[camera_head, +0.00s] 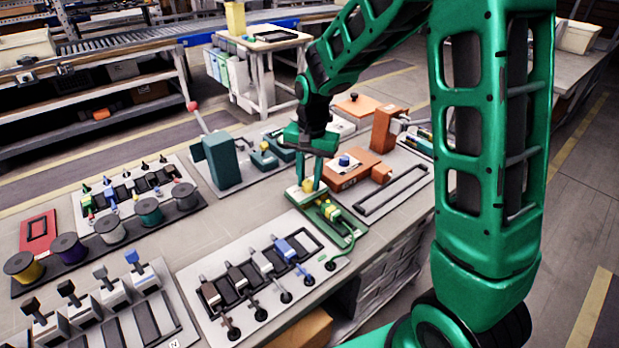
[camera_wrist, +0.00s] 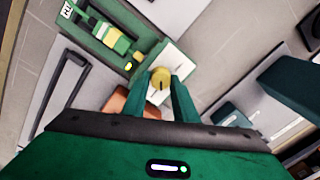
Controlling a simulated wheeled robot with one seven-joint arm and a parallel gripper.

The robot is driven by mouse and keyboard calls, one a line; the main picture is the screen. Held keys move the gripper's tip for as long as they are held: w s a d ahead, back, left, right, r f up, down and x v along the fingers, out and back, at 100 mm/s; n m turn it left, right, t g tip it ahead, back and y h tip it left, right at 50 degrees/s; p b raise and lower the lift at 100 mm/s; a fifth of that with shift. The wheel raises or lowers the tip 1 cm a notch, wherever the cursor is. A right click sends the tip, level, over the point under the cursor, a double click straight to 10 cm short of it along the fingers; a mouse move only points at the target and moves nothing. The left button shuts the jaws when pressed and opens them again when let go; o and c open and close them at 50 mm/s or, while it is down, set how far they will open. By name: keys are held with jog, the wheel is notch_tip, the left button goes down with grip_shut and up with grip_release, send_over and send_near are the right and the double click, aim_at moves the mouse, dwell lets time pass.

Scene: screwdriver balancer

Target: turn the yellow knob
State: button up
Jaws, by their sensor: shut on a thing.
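The yellow knob (camera_head: 308,185) stands on a white plate at the far end of a green fixture (camera_head: 322,213). My gripper (camera_head: 309,178) points down at the knob from above, its fingers around it. In the wrist view the yellow knob (camera_wrist: 160,79) shows between the two green fingertips (camera_wrist: 161,88), with a dark line across its top. My gripper is shut on the knob. The near parts of the knob are partly hidden by the fingers in the head view.
A yellow-and-green screwdriver (camera_head: 335,212) with a green cable lies on the fixture. An orange block with a blue knob (camera_head: 346,162) is close on the right. A dark green machine (camera_head: 222,160) stands to the left. A rack of tools (camera_head: 265,268) is in front.

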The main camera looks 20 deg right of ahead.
jog(key=n, duration=0.7)
jog(key=shift+w+a+r, duration=0.1)
jog(key=shift+w+r, duration=0.05)
jog(key=shift+w, duration=0.2)
jog(key=n, duration=0.6)
jog(key=shift+n+g, duration=0.3)
jog(key=shift+n, duration=0.1)
jog(key=n, duration=0.4)
jog(key=shift+w+n, duration=0.1)
jog(key=shift+n, duration=1.6)
jog(key=shift+d, duration=0.2)
jog(key=o, duration=0.9)
jog(key=shift+o, duration=0.7)
jog(key=shift+a, duration=0.1)
notch_tip(320, 180, up, 11)
jog(key=shift+w+f, duration=0.15)
jog(key=shift+f, duration=0.05)
